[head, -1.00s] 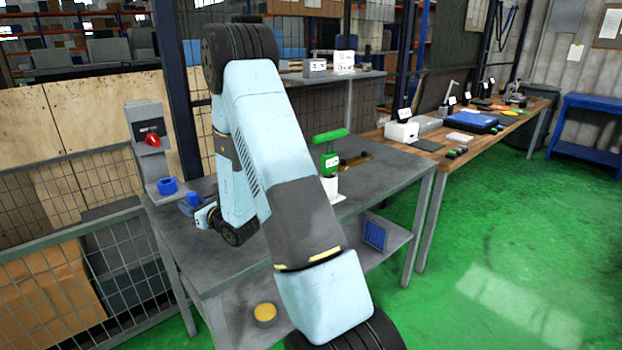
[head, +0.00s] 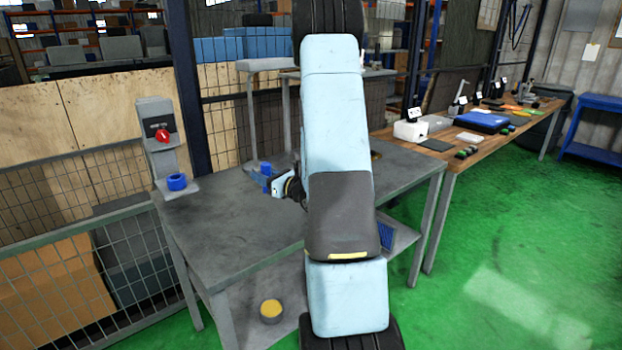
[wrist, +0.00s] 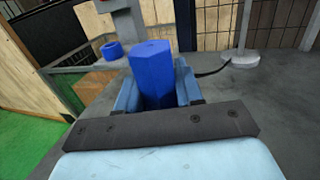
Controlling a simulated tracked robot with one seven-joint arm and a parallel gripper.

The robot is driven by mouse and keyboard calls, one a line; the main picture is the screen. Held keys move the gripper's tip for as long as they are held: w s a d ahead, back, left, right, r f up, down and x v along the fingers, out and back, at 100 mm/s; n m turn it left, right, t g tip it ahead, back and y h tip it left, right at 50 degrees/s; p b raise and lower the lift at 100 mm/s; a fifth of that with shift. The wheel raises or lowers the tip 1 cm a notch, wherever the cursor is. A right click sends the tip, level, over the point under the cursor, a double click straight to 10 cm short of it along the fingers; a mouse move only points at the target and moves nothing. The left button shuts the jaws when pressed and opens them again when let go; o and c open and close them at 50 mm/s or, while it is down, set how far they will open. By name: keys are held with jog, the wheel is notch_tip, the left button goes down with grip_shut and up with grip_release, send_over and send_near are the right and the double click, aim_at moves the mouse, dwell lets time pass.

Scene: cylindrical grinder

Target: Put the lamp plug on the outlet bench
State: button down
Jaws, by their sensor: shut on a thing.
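My gripper (wrist: 157,88) is shut on a blue block-shaped plug (wrist: 152,62), which stands up between the jaws in the wrist view. A dark cable runs from beside the plug to a round grey lamp base (wrist: 240,59). In the head view, my gripper (head: 279,184) is over the grey bench (head: 235,225), with the plug (head: 265,169) showing at its left. My arm hides part of the gripper. A blue ring (head: 176,182) sits on a grey stand at the bench's left end; it also shows in the wrist view (wrist: 112,49).
A wire mesh fence (head: 80,265) runs along the left. A wooden bench (head: 470,150) with several items stands at the right. The grey bench's front left top is clear.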

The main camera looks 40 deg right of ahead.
jog(key=s+d+r, duration=0.4)
jog(key=s+d, duration=0.6)
jog(key=s, duration=0.1)
jog(key=w+a+f, duration=0.2)
jog(key=w+f, duration=0.1)
jog(key=w+a+f, duration=0.2)
jog(key=w+f, duration=0.1)
jog(key=w, duration=0.1)
jog(key=w+a+f, duration=0.2)
jog(key=w+f, duration=0.1)
jog(key=w, duration=0.1)
jog(key=shift+a+f, duration=0.1)
jog(key=shift+a, duration=0.1)
jog(key=shift+w+a+f, duration=0.15)
jog(key=shift+w+f, duration=0.05)
jog(key=shift+f, duration=0.25)
jog(key=shift+w+a+f, duration=0.15)
jog(key=shift+f, duration=1.45)
jog(key=shift+f, duration=0.1)
jog(key=c, duration=0.7)
grip_release()
